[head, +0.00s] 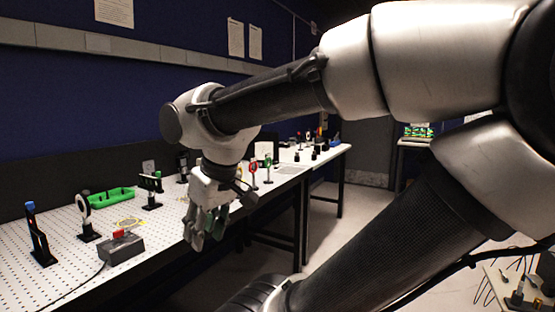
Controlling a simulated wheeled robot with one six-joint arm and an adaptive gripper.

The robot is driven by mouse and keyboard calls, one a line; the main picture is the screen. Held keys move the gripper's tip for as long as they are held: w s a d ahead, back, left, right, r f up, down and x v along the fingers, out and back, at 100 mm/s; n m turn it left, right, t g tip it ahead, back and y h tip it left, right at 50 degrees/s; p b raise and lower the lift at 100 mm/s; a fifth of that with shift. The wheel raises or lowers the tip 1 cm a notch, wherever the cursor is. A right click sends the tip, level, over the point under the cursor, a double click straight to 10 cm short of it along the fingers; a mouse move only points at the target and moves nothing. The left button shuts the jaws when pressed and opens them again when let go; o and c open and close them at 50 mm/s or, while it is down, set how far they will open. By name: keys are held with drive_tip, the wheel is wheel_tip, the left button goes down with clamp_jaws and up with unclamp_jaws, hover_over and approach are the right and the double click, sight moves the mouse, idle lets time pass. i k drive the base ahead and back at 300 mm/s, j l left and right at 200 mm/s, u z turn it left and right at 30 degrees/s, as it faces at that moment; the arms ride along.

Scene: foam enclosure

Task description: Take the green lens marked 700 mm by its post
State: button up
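A green-rimmed lens (268,163) stands upright on a post on the perforated white table, right of my gripper in the picture. Its marking is too small to read. My gripper (206,228) hangs fingers down at the table's front edge, in front of the lens row. A dark green patch (212,217) shows among the fingers. I cannot tell whether it is a lens or part of the gripper, nor whether the fingers are closed on anything. My wrist hides part of the table behind it.
A red-rimmed lens (253,168) stands just left of the green one. On the perforated table (70,262) are a green tray (106,198), a grey box with a red switch (120,246), a blue-topped mount (38,235) and a round mount (84,215). Floor (330,225) lies open beyond the table.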

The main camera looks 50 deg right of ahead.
sight(268, 161)
drive_tip(key=l+z, duration=0.15)
drive_tip(key=l, duration=0.3)
drive_tip(key=i+l+z, duration=0.15)
drive_tip(key=l, duration=0.3)
drive_tip(key=l+z, duration=0.2)
drive_tip(key=l, duration=0.25)
drive_tip(key=i+l+z, duration=0.15)
drive_tip(key=l, duration=0.25)
drive_tip(key=i+l+z, duration=0.15)
drive_tip(key=l, duration=0.25)
